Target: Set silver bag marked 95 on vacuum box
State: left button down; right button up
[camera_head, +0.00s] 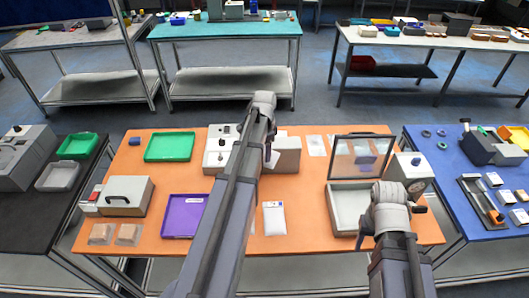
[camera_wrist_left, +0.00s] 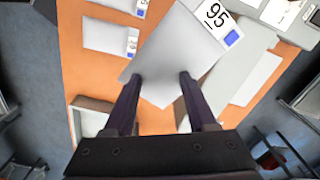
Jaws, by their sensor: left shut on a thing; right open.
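A silver bag with a white label reading 95 (camera_wrist_left: 182,40) is between the fingers of my left gripper (camera_wrist_left: 159,78), in the left wrist view. In the head view my left gripper (camera_head: 269,155) is over the back middle of the orange table, and its arm hides part of the scene. An open grey box with a raised clear lid (camera_head: 343,212), seemingly the vacuum box, stands right of it. Its pale edge also shows in the left wrist view (camera_wrist_left: 92,122). My right gripper (camera_head: 390,195) is open and empty, near the box's front right; its fingertips are hard to make out.
Another labelled bag (camera_head: 273,219) lies at the table's front middle. A purple tray (camera_head: 182,216), green tray (camera_head: 169,147) and handled box (camera_head: 127,196) stand left. A knobbed machine (camera_head: 217,157) stands at the back, a dial device (camera_head: 410,172) right of the lid.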

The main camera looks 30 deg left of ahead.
pick_arm(q)
notch_tip(320, 180, up, 8)
jog(key=p, duration=0.6)
jog(key=shift+f, duration=0.15)
jog(key=shift+f, duration=0.1)
